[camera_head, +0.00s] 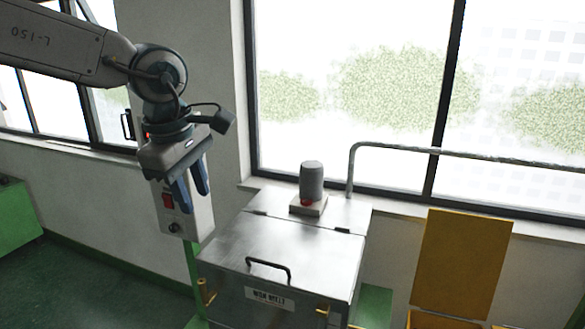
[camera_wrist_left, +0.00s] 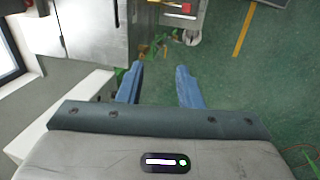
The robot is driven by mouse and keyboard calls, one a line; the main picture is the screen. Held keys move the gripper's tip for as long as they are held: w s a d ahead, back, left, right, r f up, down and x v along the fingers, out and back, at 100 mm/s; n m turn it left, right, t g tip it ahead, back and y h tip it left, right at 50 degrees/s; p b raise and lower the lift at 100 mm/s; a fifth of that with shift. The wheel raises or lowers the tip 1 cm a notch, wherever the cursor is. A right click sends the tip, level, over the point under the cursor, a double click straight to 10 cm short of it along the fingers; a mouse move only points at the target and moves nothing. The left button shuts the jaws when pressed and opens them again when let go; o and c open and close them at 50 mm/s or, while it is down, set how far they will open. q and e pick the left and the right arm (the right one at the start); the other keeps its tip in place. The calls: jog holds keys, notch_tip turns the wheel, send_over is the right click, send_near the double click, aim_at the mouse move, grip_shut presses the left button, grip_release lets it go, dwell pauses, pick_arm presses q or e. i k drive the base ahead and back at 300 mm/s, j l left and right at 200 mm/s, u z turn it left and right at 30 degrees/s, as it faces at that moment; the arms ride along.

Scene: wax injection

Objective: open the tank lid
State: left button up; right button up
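The metal tank (camera_head: 225,284) stands at the lower middle of the head view, with a wax melt label on its front. Its flat lid (camera_head: 310,250) lies shut, with hinges along the back. A dark bar handle (camera_head: 270,268) sits near the lid's front edge. My left gripper (camera_head: 193,201) is open and empty, left of the tank and above lid height, apart from the handle. Its blue fingers also show spread in the left wrist view (camera_wrist_left: 158,68), with nothing between them. My right gripper is in neither view.
A control box (camera_head: 201,219) with a red switch is on a green post behind my left gripper. A grey motor (camera_head: 312,182) stands on the tank's back part. A pipe rail (camera_head: 440,151) runs along the window. A yellow open-lidded bin (camera_head: 462,262) stands at right.

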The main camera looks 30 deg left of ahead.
aim_at(323, 263)
jog(key=i, duration=0.9)
